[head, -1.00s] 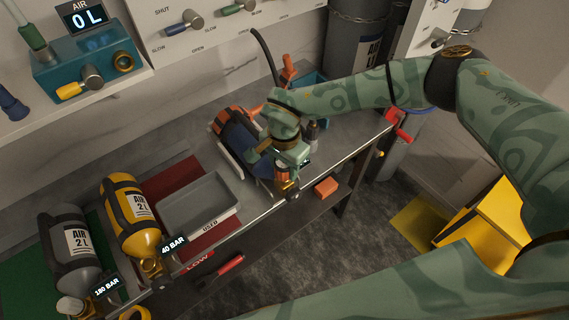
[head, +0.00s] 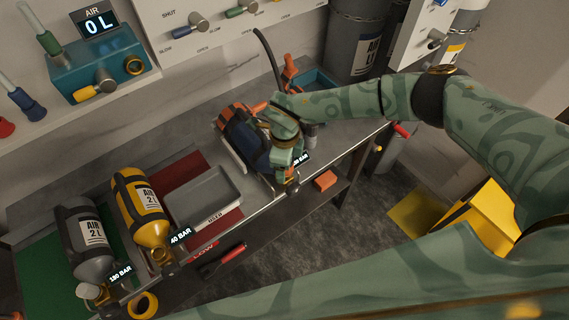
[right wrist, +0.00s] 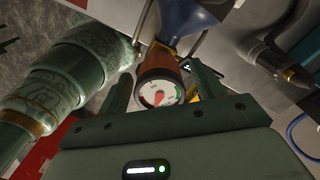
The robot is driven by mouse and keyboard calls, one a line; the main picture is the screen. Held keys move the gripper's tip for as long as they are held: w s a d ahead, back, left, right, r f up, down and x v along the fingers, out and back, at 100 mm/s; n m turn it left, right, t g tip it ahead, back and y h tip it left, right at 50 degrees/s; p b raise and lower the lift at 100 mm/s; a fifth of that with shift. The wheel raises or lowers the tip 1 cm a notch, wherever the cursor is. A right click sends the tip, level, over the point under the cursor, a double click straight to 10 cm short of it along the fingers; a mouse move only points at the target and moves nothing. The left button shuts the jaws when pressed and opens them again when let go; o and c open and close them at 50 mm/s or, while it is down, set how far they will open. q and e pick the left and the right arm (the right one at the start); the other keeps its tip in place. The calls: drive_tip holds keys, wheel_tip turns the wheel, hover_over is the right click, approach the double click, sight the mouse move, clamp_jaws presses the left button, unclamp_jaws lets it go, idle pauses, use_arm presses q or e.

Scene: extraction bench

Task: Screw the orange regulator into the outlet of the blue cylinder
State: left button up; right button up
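The blue cylinder (head: 246,136) lies in its cradle on the bench, its neck toward the front edge; its tapered end shows at the top of the right wrist view (right wrist: 190,18). The orange regulator (right wrist: 158,66), with a round white gauge, is in line with the neck and seems to meet it; the threads are hidden. My right gripper (right wrist: 161,70) has one finger on each side of the regulator, with narrow gaps showing, so it looks open around it. In the head view my right gripper (head: 288,172) covers most of the regulator. My left gripper is not identifiable.
A yellow cylinder (head: 141,212) and a grey cylinder (head: 87,240) lie left, beside a grey USED tray (head: 205,190). An orange block (head: 325,180) sits below the bench edge. A green arm link (right wrist: 80,70) fills the left of the right wrist view.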

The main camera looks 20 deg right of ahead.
drive_tip(key=n, duration=0.3)
drive_tip(key=shift+f+n+b, duration=0.1)
drive_tip(key=shift+n+b, duration=0.3)
drive_tip(key=n, duration=0.4)
drive_tip(key=shift+b, duration=0.4)
drive_tip(key=n, duration=0.3)
drive_tip(key=shift+n+b, duration=0.4)
drive_tip(key=n, duration=0.4)
drive_tip(key=shift+b, duration=0.4)
drive_tip(key=n+b, duration=0.1)
drive_tip(key=n, duration=0.4)
drive_tip(key=shift+n, duration=0.4)
drive_tip(key=n+b, duration=0.1)
drive_tip(key=n, duration=0.2)
drive_tip(key=shift+n, duration=1.6)
